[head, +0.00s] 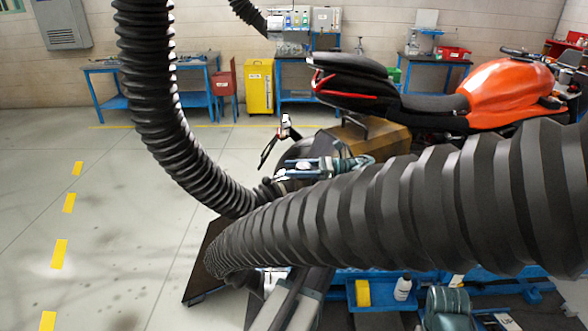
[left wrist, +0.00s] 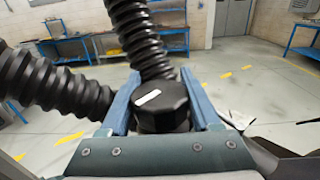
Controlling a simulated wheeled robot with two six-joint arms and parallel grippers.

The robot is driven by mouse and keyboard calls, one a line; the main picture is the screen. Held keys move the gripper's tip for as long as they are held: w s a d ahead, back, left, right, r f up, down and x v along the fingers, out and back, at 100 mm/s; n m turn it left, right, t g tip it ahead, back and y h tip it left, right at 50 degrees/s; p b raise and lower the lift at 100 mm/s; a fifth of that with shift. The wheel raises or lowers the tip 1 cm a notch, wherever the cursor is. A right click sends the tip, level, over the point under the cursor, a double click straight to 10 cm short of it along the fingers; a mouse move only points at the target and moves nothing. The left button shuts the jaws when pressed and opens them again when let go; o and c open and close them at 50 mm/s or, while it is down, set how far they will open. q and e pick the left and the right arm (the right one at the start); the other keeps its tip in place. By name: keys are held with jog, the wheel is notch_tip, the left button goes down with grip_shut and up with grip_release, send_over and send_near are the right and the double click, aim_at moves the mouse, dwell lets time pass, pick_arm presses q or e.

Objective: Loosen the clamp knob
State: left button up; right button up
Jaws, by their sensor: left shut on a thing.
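The clamp knob (left wrist: 165,112) is a black, many-sided cap with a white mark on its face, in the middle of the left wrist view. My left gripper (left wrist: 160,92) has one blue finger on each side of the knob and is shut on it. In the head view my left gripper (head: 301,168) is near the centre, beside the lower end of a black ribbed hose (head: 150,92). The knob is hard to make out there, largely covered by the fingers.
A second thick ribbed hose (head: 400,205) crosses the front of the head view and hides much behind it. An orange motorcycle (head: 505,92) stands at the right. A yellow cabinet (head: 260,88) and blue benches stand at the back. The left floor is clear.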

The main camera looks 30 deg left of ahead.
dwell(0.3)
pick_arm(q)
jog(key=o, duration=1.4)
jog(key=shift+c, duration=0.2)
jog(key=shift+w, duration=0.1)
